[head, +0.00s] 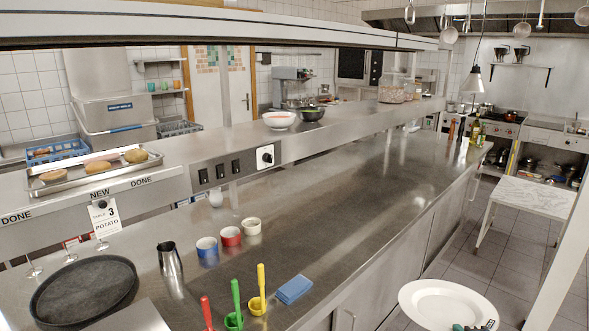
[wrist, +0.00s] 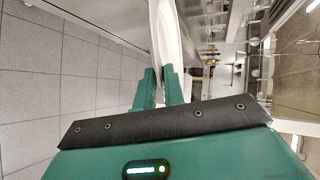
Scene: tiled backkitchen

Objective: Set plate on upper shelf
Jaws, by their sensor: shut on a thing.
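A white round plate (head: 440,303) is at the lower right of the head view, in front of the counter's edge. My gripper (head: 468,327) is shut on the plate's rim; only its green fingertips show there. In the wrist view my green fingers (wrist: 162,88) pinch the plate (wrist: 168,40), which is seen edge-on. A raised steel shelf (head: 345,124) runs above the back of the counter. A second, higher steel shelf (head: 200,32) crosses the top of the head view.
A marble-topped table (head: 530,196) stands right.

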